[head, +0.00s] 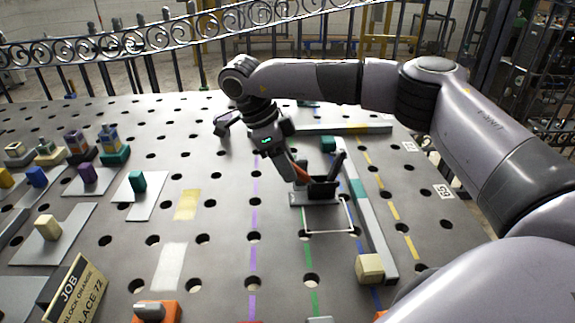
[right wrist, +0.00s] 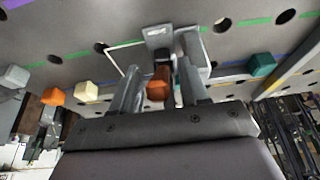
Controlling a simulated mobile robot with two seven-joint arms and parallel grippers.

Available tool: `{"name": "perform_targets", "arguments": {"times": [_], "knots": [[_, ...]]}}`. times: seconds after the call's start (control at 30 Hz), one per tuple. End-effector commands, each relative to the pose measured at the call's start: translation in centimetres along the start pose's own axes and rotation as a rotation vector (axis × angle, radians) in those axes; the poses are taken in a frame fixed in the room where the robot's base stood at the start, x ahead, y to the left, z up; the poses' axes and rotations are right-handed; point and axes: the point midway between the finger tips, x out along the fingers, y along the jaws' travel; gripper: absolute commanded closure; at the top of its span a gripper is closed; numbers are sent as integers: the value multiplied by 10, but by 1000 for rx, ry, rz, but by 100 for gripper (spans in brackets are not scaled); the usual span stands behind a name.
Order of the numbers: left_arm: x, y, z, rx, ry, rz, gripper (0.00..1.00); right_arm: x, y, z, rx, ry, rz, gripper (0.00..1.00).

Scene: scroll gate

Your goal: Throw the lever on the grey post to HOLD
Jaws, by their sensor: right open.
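My right gripper (right wrist: 158,72) is open, one finger on each side of the lever's end, with gaps visible on both sides. In the head view my right gripper (head: 304,176) reaches down to the lever from above left. No HOLD marking is readable. My left gripper is not in view.
A long grey rail (head: 372,226) runs right of the post, with a cream block (head: 370,268) at its near end. A white outline (head: 331,231) lies before the post. Coloured blocks on plates stand at left, near a JOB card (head: 76,291). An ornate fence (head: 150,38) lines the back.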

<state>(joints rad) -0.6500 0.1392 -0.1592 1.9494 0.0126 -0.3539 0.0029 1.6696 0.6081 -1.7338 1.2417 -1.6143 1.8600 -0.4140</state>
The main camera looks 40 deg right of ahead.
Motion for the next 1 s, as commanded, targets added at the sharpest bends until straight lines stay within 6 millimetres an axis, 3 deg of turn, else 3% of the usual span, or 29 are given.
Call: {"name": "perform_targets", "arguments": {"times": [0.13, 0.4, 0.43, 0.57, 1.0], "knots": [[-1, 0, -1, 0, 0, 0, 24, 12, 0, 0, 0, 0, 0, 55], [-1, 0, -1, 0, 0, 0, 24, 15, 0, 0, 0, -1, -1, 55], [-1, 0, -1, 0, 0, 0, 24, 15, 0, 0, 0, -1, -1, 59], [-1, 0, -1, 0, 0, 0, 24, 14, 0, 0, 0, -1, -1, 100], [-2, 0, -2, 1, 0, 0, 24, 11, 0, -5, 0, -69, 0, 100]]}}
